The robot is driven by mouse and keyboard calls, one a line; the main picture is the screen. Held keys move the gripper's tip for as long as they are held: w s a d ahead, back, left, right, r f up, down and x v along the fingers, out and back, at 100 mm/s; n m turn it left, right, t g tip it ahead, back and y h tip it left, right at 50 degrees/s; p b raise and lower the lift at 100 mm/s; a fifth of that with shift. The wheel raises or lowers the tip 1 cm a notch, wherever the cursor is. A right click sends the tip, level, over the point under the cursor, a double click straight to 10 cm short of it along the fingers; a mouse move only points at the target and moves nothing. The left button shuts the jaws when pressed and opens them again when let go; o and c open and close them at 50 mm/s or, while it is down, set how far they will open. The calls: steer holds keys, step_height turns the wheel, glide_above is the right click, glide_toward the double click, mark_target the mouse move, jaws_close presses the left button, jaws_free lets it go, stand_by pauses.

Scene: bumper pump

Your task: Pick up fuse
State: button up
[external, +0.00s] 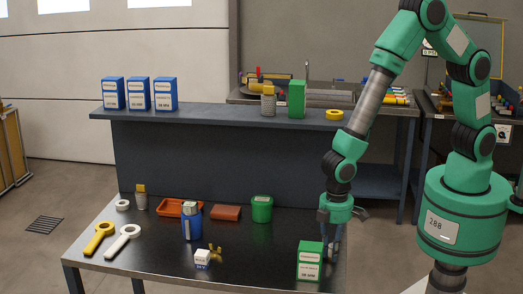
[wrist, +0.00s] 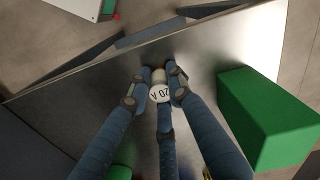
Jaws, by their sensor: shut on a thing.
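The fuse (wrist: 159,93) is a small pale cylinder with a white face marked "20 A" in the wrist view. My gripper (wrist: 157,84) has its blue-grey fingers closed around it, with the fingertips touching its sides. In the external view my gripper (external: 331,250) points down at the right end of the dark table, just behind and right of a green box (external: 310,262). The fuse cannot be made out there. Whether it still touches the tabletop is not clear.
The green box (wrist: 265,118) stands close to the right of my fingers in the wrist view. A raised shelf (external: 220,113) runs behind.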

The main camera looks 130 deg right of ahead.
steer(key=shift+r, duration=0.5)
steer(key=r, duration=0.2)
steer(key=shift+s+r+p, duration=0.25)
steer(key=shift+r+p, duration=0.1)
steer(key=shift+p, duration=0.05)
steer(key=s+a+r+p, duration=0.1)
steer(key=s+a, duration=0.2)
steer(key=s, duration=1.2)
steer(key=shift+a+r, duration=0.15)
steer(key=shift+r, duration=0.1)
